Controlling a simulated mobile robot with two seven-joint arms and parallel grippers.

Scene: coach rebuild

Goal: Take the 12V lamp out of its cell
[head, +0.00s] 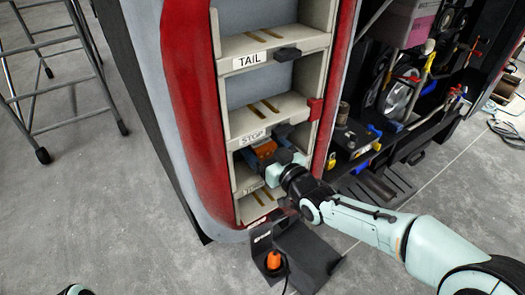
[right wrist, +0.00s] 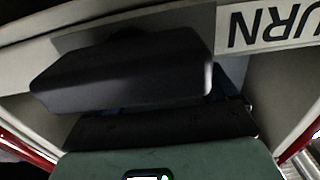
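An orange lamp-like block (head: 265,149) shows in the cell between the STOP label (head: 252,136) and the label below it. I cannot read a voltage on it. My right gripper (head: 268,156) reaches into the front of this cell, right at the orange block, and partly covers it. Whether its fingers hold the block is hidden. In the right wrist view a dark block (right wrist: 125,75) lies close in front of my gripper's green body, beside a label ending in "URN" (right wrist: 268,24). No orange shows there. My left gripper is not clearly in view.
The cream cell rack (head: 262,45) has shelves, one labelled TAIL (head: 249,60). Below stands a black holder with an orange piece (head: 273,260) and cable. A wheeled frame (head: 45,80) stands left.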

